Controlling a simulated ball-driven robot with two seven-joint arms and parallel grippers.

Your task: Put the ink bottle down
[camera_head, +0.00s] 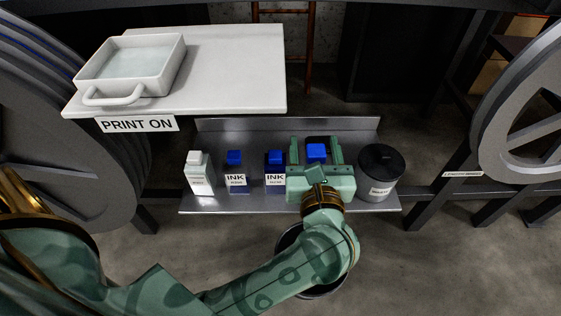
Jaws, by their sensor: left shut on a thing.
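Blue-capped ink bottles stand on a metal shelf: one ink bottle (236,172) at the left and another ink bottle (275,172) to its right, both with INK labels. My left gripper (316,152) reaches over the shelf from the front and is shut on a third ink bottle (316,151). Only the blue cap of that bottle shows clearly between the fingers; its body is hidden behind the gripper. I cannot tell whether its base touches the shelf (215,203). My right gripper is not in view.
A white bottle (199,175) stands at the shelf's left end and a dark lidded jar (381,172) close right of my gripper. A white table (235,70) with a tray (133,68) is behind left. Large grey reels (535,110) flank the scene.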

